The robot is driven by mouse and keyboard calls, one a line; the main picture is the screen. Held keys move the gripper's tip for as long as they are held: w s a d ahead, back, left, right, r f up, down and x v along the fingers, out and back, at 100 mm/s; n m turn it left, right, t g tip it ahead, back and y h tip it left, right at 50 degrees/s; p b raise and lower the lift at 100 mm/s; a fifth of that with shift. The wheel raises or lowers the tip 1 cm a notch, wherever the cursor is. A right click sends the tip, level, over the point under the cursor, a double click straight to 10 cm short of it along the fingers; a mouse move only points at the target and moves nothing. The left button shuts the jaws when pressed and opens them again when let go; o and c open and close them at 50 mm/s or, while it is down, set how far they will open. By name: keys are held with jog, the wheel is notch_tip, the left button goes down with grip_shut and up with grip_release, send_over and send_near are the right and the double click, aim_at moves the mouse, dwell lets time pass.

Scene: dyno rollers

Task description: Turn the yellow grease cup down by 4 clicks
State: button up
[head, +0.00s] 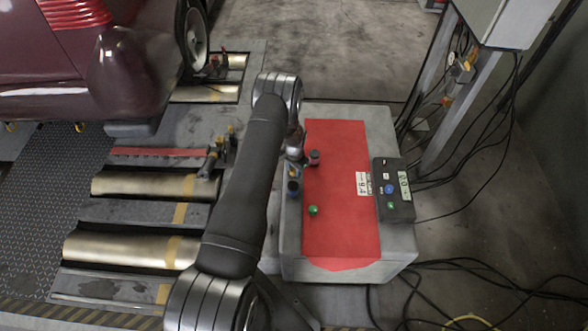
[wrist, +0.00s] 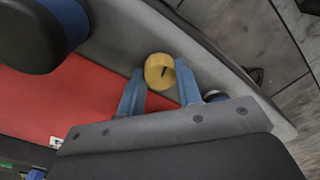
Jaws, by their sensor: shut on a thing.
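The yellow grease cup (wrist: 158,66) shows in the wrist view as a round yellow cap with a short dark mark on its top. It sits over the grey edge beside the red surface. My gripper (wrist: 161,86) has its two blue fingers on either side of the cup and is shut on it.
A dark cup with a blue band (head: 293,188) stands close to my gripper. A red-topped dark cup (head: 314,158) and a green knob (head: 312,210) are on the red mat (head: 345,225).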

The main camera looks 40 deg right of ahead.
jog(key=shift+m, duration=1)
jog(key=o, duration=1)
jog(key=r, duration=1.7)
jog(key=shift+s+r, duration=0.2)
jog(key=shift+s, duration=0.05)
jog(key=f, duration=1.7)
jog(key=shift+w+f, duration=0.2)
jog(key=shift+w, duration=0.05)
